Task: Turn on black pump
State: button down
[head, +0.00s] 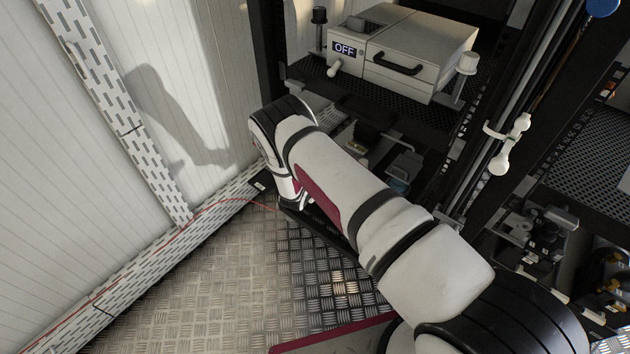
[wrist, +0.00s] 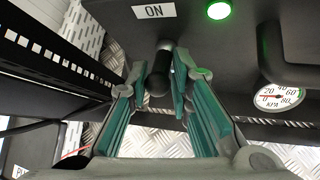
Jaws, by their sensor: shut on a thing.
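In the wrist view, the dark housing of the black pump (wrist: 235,55) fills the top. It carries a white "ON" label (wrist: 154,11), a lit green lamp (wrist: 218,9) and a round KPA gauge (wrist: 277,97). A black lever with a rounded knob (wrist: 159,80) sticks out below the label. My gripper (wrist: 161,70), with teal finger pads, is shut on this lever, one finger on each side. In the head view, my arm hides the gripper and most of the lower shelf, so the lever does not show there.
A white instrument box (head: 415,55) with an "OFF" display (head: 344,49) stands on the shelf above my arm. Dark rack posts and a slotted rail (wrist: 62,62) stand close by. The metal floor (head: 240,290) is open in front, with a thin red cable along the wall.

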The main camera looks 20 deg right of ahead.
jog(key=shift+w+a+r+g+y+p, duration=0.2)
jog(key=shift+r+g+y+p, duration=0.15)
jog(key=shift+y+p, duration=0.25)
jog(key=c, duration=1.5)
grip_release()
jog(key=shift+d, duration=0.15)
jog(key=shift+o, duration=0.2)
jog(key=v, duration=1.2)
